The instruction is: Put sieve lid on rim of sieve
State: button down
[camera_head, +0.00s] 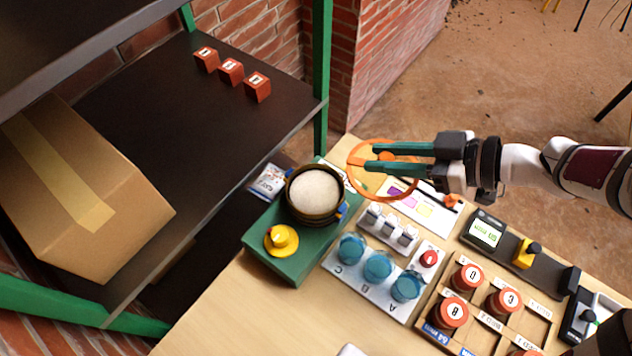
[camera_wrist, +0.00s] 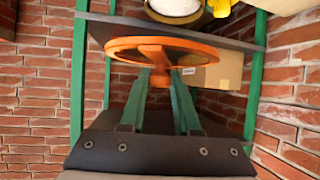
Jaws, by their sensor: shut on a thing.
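The sieve lid (camera_head: 356,178) is an orange disc with a central grip. My gripper (camera_head: 372,158) is shut on it and holds it in the air, to the right of the sieve and apart from it. In the wrist view the lid (camera_wrist: 205,47) is seen nearly edge-on, with its grip between my fingertips (camera_wrist: 160,77). The sieve (camera_head: 317,218) is a dark round vessel with white material inside, standing on a green base (camera_head: 262,248). Its top is uncovered. The wrist view shows part of it at the top edge, behind the lid.
A yellow knob (camera_head: 281,239) sits on the green base beside the sieve. A white panel holds several blue jars (camera_head: 378,266) in front. White switches (camera_head: 388,228) and a rack with red-capped jars (camera_head: 468,277) stand right. Left are a shelf with a cardboard box (camera_head: 75,190) and red blocks (camera_head: 231,71).

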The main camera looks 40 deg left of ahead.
jog(key=shift+s+a+f, duration=0.7)
jog(key=shift+a+f, duration=1.05)
jog(key=shift+f, duration=0.05)
jog(key=shift+s+a+f, duration=0.65)
jog(key=shift+a+f, duration=1.05)
jog(key=shift+f, duration=0.05)
jog(key=shift+s+a+f, duration=0.7)
jog(key=shift+a+f, duration=1.05)
jog(key=shift+f, duration=0.05)
jog(key=shift+f, duration=0.1)
jog(key=c, duration=0.6)
grip_release()
